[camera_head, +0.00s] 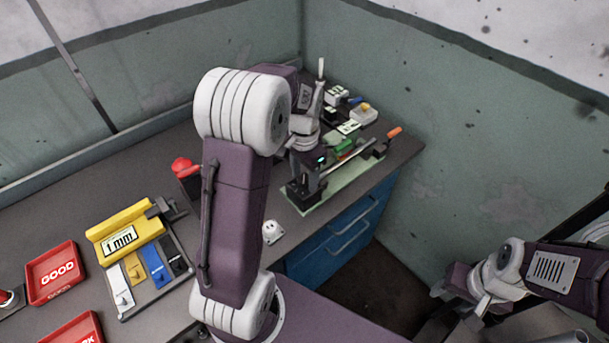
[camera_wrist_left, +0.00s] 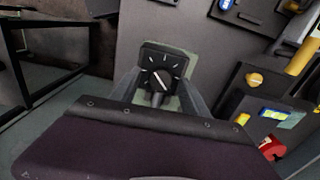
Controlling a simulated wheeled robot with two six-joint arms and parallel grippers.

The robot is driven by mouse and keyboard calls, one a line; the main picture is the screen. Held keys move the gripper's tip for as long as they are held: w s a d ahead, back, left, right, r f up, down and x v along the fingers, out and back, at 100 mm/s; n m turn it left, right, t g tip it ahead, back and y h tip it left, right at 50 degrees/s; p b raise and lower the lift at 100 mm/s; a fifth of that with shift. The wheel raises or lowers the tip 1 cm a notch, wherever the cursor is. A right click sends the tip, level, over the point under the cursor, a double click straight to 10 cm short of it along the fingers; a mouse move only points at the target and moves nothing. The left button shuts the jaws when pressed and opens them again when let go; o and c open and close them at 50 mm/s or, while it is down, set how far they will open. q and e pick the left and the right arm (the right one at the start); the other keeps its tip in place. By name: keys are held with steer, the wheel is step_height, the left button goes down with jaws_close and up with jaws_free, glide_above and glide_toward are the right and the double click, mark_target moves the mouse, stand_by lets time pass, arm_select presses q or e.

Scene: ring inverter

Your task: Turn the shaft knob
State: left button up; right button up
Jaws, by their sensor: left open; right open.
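The shaft device stands on a pale green base (camera_head: 338,183) at the right part of the bench, with a long grey shaft (camera_head: 345,158) and an orange-tipped handle (camera_head: 394,132). In the left wrist view a black square block (camera_wrist_left: 150,52) carries a dark round knob (camera_wrist_left: 160,80) with white tick marks around it. My left gripper (camera_wrist_left: 160,92) is open, its fingers on either side of the block; I cannot tell whether they touch it. In the head view my left wrist hangs over the device and hides part of it. My right gripper (camera_head: 452,292) is open and empty at the lower right.
A red button (camera_head: 182,167), a yellow gauge with a "1 mm" label (camera_head: 120,240) and a red GOOD tray (camera_head: 54,273) are to the left on the bench. A small white object (camera_head: 272,232) lies near the front edge. Small parts (camera_head: 362,112) stand behind the device, near the walls.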

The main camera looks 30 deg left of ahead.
arm_select(q)
steer(key=shift+c, duration=0.2)
jaws_close()
steer(key=shift+n, duration=0.3)
steer(key=shift+r+n+p, duration=0.15)
steer(key=shift+n+p, duration=0.35)
steer(key=shift+p, duration=0.15)
steer(key=shift+n+p, duration=0.75)
steer(key=shift+n, duration=0.45)
steer(key=shift+a+n+p, duration=0.1)
steer(key=shift+n+p, duration=0.95)
steer(key=shift+n, duration=1.25)
steer(key=shift+w, duration=0.1)
